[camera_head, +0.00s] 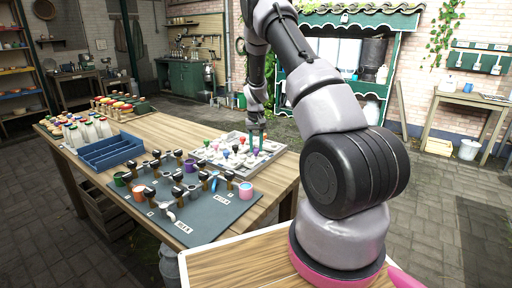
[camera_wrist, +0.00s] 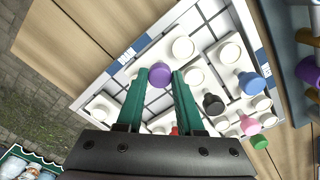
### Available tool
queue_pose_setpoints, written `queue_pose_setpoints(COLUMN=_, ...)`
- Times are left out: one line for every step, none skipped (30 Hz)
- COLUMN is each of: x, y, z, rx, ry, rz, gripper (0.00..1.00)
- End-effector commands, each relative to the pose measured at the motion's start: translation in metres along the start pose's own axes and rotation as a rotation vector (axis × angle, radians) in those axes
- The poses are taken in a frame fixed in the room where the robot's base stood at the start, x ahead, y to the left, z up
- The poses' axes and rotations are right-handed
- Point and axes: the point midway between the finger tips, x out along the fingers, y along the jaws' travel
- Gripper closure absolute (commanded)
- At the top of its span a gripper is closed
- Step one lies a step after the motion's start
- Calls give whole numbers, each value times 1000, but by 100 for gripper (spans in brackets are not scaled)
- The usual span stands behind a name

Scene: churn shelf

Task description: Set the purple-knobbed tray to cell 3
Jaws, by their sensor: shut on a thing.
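My gripper (camera_head: 257,144) reaches down over the far right part of a white gridded board (camera_head: 282,147) on the wooden table. In the wrist view its two green fingers are shut on a purple knob (camera_wrist: 159,74), one fingertip on each side. Other small white trays stand on the board, with blue (camera_wrist: 251,84), black (camera_wrist: 213,104), pink (camera_wrist: 248,125), red and green knobs. The cell numbers are too small to read.
A grey mat (camera_head: 205,222) with cups and dark-handled tools lies in front of the board. A blue divided box (camera_head: 110,150) stands left of it. Several white trays crowd the board near my fingers. Bare wood (camera_head: 180,128) lies left of the board.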

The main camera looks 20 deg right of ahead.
Motion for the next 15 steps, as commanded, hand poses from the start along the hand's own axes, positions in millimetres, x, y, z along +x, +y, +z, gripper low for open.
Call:
queue_pose_setpoints(x=0, y=0, z=0, rx=0, ry=1, rz=0, gripper=100)
queue_pose_setpoints(x=0, y=0, z=0, rx=0, ry=1, rz=0, gripper=100)
queue_pose_setpoints(x=0, y=0, z=0, rx=0, ry=1, rz=0, gripper=100)
queue_pose_setpoints(x=0, y=0, z=0, rx=0, ry=1, rz=0, gripper=100)
queue_pose_setpoints(x=0, y=0, z=0, rx=0, ry=1, rz=0, gripper=100)
queue_pose_setpoints(x=0, y=0, z=0, rx=0, ry=1, rz=0, gripper=100)
queue_pose_setpoints(x=0, y=1, z=0, rx=1, ry=1, rz=0, gripper=100)
queue_pose_setpoints(x=0, y=2, z=-1, rx=1, ry=1, rz=0, gripper=100)
queue_pose_setpoints(x=0, y=4, z=-4, rx=2, ry=1, rz=0, gripper=100)
queue_pose_setpoints(x=0, y=8, z=-7, rx=3, ry=1, rz=1, gripper=100)
queue_pose_setpoints(x=0, y=11, z=-11, rx=3, ry=2, rz=1, gripper=100)
queue_pose_setpoints(x=0, y=17, z=-17, rx=5, ry=3, rz=0, gripper=100)
queue_pose_setpoints(x=0, y=22, z=-21, rx=5, ry=3, rz=0, gripper=100)
queue_pose_setpoints(x=0, y=26, z=-26, rx=4, ry=3, rz=0, gripper=100)
queue_pose_setpoints(x=0, y=31, z=-31, rx=3, ry=2, rz=0, gripper=100)
